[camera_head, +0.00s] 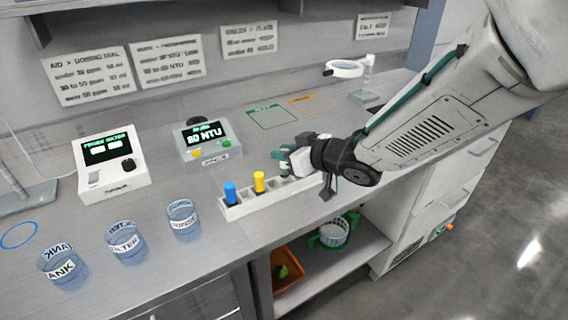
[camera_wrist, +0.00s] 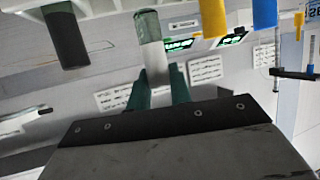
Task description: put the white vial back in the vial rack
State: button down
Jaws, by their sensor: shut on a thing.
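My gripper (camera_wrist: 157,82) has its two teal fingers shut on the white vial (camera_wrist: 154,58). The vial has a white upper part and a greenish glass end, which shows clear of the fingers in the wrist view. In the head view my gripper (camera_head: 288,158) is at the right part of the white vial rack (camera_head: 247,208), with the vial's dark glass end (camera_head: 285,172) just above or at the rack; I cannot tell whether it is inside a slot. The rack holds a blue vial (camera_head: 230,192) and a yellow vial (camera_head: 259,181) at its left. My arm hides its right end.
A dark cylinder (camera_wrist: 65,38) stands beside the held vial in the wrist view. Three labelled beakers, one of them the rinse beaker (camera_head: 183,220), stand left of the rack. Two meters, including the NTU meter (camera_head: 207,150), stand behind. The bench's front edge is close to the rack.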

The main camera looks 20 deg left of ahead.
jog(key=shift+w+a+f, duration=0.1)
jog(key=shift+f, duration=1.65)
jog(key=shift+f, duration=0.1)
jog(key=c, duration=1.3)
grip_release()
jog(key=v, duration=1.2)
